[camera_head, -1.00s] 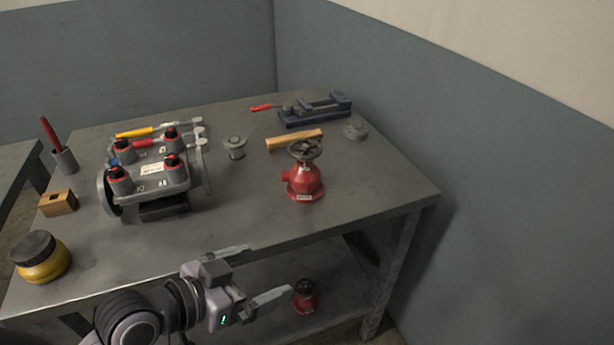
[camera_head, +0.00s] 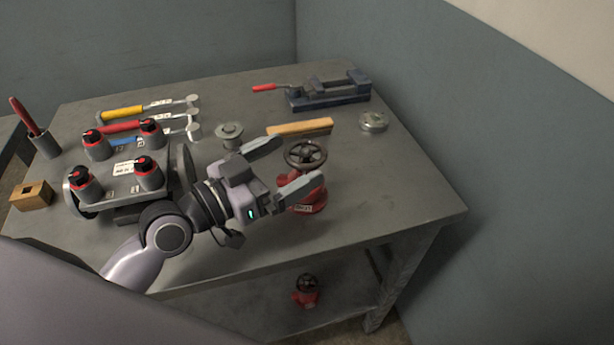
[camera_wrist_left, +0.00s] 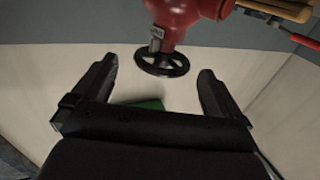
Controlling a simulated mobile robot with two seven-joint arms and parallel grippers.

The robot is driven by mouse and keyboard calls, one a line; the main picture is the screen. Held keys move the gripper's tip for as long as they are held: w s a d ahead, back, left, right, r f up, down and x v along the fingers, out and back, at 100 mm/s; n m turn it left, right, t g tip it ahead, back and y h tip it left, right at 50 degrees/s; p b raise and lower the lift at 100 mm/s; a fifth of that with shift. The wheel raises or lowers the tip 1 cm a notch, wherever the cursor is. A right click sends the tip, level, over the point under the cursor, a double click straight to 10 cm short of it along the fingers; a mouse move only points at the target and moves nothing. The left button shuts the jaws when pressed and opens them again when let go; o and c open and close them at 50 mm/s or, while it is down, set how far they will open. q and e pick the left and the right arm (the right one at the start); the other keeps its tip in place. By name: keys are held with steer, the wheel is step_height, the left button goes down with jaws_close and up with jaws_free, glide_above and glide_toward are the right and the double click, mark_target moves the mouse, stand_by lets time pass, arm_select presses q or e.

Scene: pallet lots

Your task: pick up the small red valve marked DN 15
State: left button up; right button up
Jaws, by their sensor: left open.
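A red valve (camera_head: 313,199) with a dark handwheel (camera_head: 306,155) stands upright on the tabletop. It also shows in the left wrist view (camera_wrist_left: 178,22), where it looks upside down. It carries a small pale label that I cannot read. A second red valve (camera_head: 306,298) stands on the shelf below the table; no marking on it is readable. My left gripper (camera_head: 285,166) is open and empty. Its fingers point toward the tabletop valve, and one partly hides the valve's body. In the left wrist view the handwheel (camera_wrist_left: 162,63) appears between the fingertips, beyond them. My right gripper is out of view.
A wooden bar (camera_head: 300,127), a flanged grey part (camera_head: 229,133) and a round metal piece (camera_head: 373,121) lie nearby. A blue vise (camera_head: 328,92) stands behind. A manifold with red-black knobs (camera_head: 123,185) is left of the gripper. The table's right front is clear.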

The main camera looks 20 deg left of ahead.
mark_target(314, 147)
arm_select(q)
steer(key=shift+p+x, duration=0.55)
steer(key=shift+x, duration=2.4)
steer(key=shift+a+f, duration=0.1)
jaws_close()
